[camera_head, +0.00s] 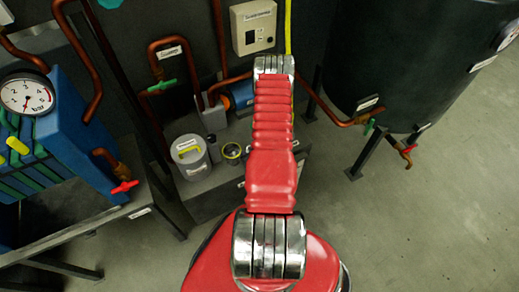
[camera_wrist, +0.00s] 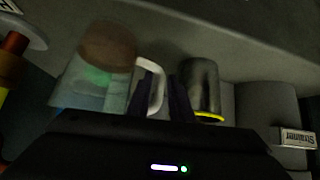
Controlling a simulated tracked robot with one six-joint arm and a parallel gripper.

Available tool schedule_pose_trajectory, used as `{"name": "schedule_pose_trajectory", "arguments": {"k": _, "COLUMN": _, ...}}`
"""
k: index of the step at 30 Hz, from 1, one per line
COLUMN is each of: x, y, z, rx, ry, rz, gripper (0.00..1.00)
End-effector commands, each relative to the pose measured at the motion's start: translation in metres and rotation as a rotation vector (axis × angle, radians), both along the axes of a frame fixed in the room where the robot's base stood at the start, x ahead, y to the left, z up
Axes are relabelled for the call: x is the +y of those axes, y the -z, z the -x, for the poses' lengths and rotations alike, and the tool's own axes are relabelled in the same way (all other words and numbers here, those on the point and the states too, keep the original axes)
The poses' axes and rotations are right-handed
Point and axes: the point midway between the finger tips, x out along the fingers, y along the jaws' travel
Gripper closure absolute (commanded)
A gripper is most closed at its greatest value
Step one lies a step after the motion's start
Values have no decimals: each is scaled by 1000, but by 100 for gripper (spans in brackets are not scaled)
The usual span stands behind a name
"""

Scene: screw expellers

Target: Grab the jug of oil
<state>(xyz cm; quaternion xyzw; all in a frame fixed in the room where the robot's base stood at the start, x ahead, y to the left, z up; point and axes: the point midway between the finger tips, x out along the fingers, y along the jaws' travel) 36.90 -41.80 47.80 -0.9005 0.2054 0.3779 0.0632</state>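A see-through jug with a white side handle (camera_wrist: 100,75) stands at the left of the wrist view, which appears upside down. A pale grey container with a yellowish strip and a label (camera_head: 191,168) sits on the low bench in the head view; I cannot tell if it is the same jug. My gripper (camera_wrist: 167,78) has its two dark fingers apart, with a gap between them. The jug's handle is close to the left finger and partly hidden by it; I cannot tell if they touch. My gripper is hidden behind my arm in the head view.
A metal cup with a yellow rim (camera_wrist: 203,88) is close to the right finger. A small yellow-rimmed cup (camera_head: 232,152) shows in the head view. Copper pipes, a blue press with a gauge (camera_head: 27,95) and a dark tank (camera_head: 410,70) surround the bench (camera_head: 215,198). Floor at right is clear.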

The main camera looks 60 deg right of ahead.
Motion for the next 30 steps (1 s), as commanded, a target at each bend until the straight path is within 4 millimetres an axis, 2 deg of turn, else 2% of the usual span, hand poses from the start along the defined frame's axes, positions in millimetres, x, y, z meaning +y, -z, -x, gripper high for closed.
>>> {"name": "schedule_pose_trajectory", "arguments": {"k": 16, "x": -1, "y": 1, "z": -1, "rx": 0, "ry": 0, "rz": 0, "gripper": 81}}
{"name": "schedule_pose_trajectory", "arguments": {"k": 25, "x": -1, "y": 1, "z": -1, "rx": 0, "ry": 0, "rz": 0, "gripper": 100}}
{"name": "schedule_pose_trajectory", "arguments": {"k": 30, "x": -1, "y": 1, "z": -1, "rx": 1, "ry": 1, "rz": -1, "gripper": 100}}
